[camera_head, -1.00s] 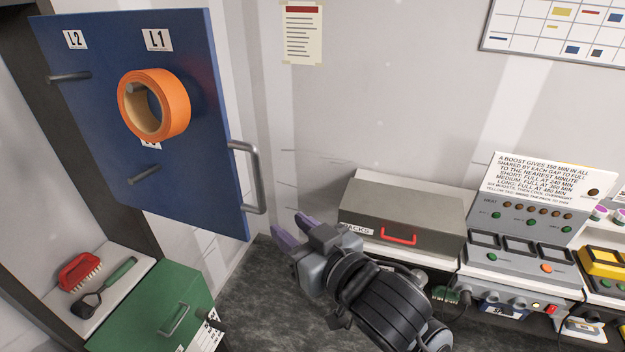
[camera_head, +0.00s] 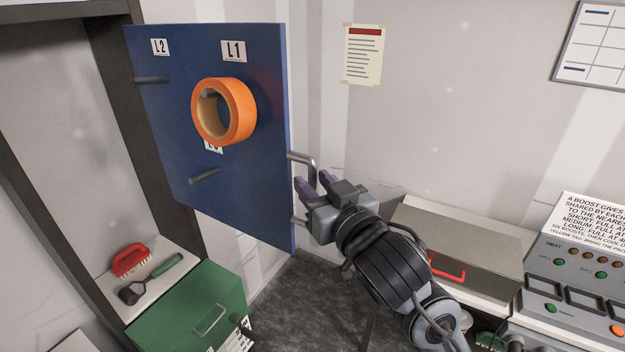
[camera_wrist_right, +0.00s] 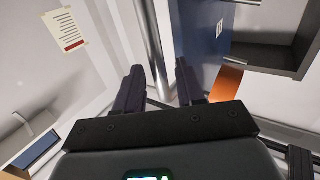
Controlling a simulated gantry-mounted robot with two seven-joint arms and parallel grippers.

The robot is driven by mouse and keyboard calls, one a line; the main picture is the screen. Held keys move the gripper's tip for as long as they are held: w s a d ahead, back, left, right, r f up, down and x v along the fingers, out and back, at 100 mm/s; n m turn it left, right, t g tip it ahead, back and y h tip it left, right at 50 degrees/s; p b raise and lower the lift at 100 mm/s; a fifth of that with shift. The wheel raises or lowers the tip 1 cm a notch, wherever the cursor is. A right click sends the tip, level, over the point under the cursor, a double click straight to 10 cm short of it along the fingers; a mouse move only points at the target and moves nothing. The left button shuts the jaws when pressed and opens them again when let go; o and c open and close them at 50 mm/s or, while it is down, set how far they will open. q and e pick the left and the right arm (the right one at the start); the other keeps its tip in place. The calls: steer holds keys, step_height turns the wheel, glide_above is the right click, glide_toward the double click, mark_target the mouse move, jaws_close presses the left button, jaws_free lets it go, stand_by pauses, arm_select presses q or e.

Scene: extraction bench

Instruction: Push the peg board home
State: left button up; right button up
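The peg board (camera_head: 160,120) is a blue panel with grey pegs and labels L1 and L2, and a third partly covered. It stands swung out from the dark frame at left. A roll of orange tape (camera_head: 243,112) hangs on the L1 peg. A metal handle (camera_head: 303,158) is on the board's right edge. My right gripper (camera_head: 313,184) is at the handle, its purple fingers apart. In the right wrist view the fingers (camera_wrist_right: 160,86) are open, with the metal bar (camera_wrist_right: 154,45) ahead between them; contact cannot be told. My left gripper is not in view.
A dark-framed recess (camera_head: 120,110) is behind the board. Below are a red brush (camera_head: 131,260), a dark tool with a green handle (camera_head: 150,280) and a green box (camera_head: 190,305). A grey case (camera_head: 460,245) and a control panel (camera_head: 570,290) stand at right.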

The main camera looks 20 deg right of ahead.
steer(key=shift+w, duration=0.75)
steer(key=shift+a, duration=0.1)
jaws_close()
